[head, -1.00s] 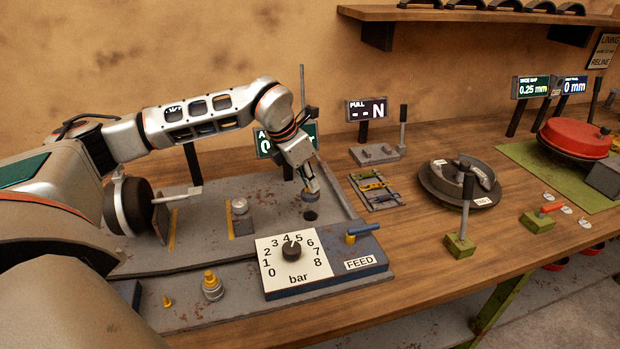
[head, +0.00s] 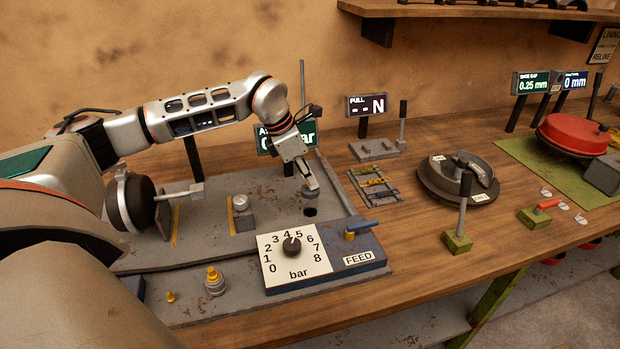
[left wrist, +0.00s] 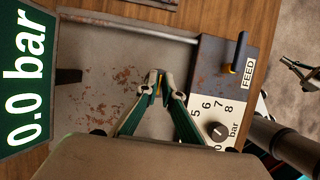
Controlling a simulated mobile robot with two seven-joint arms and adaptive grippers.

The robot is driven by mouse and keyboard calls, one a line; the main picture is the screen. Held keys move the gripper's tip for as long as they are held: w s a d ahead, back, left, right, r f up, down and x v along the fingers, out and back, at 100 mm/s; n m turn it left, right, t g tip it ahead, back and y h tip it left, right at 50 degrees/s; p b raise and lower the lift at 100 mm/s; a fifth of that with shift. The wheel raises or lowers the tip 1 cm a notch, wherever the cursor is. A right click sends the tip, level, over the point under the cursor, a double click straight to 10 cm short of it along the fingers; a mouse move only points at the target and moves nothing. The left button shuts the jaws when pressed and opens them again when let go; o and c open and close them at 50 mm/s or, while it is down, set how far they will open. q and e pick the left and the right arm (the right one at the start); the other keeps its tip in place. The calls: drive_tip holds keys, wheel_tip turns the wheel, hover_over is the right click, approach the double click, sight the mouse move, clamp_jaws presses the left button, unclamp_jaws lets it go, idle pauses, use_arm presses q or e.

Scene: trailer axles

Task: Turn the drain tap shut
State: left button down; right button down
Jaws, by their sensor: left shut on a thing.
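My left gripper (head: 312,187) reaches down over the grey bench plate, behind the dial box. It is shut on a small tap, taken as the drain tap (head: 310,195), of which only a little grey and blue shows below the fingers. In the left wrist view the left gripper's fingertips (left wrist: 158,82) meet around a small yellowish part, and they hide most of the tap. I cannot tell how far its handle is turned. A dark round hole (head: 310,211) lies just in front of it. What seems to be my right gripper (left wrist: 299,72) shows at the right edge, over the floor.
The dial box (head: 352,257) has a blue FEED tap (head: 362,228) on top, close to my left gripper. A display (left wrist: 26,78) reads 0.0 bar. A green-based lever (head: 459,240) stands further right.

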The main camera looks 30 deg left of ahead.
use_arm(q)
drive_tip(key=c, duration=2.2)
unclamp_jaws()
drive_tip(key=v, duration=1.2)
drive_tip(key=shift+s, duration=0.1)
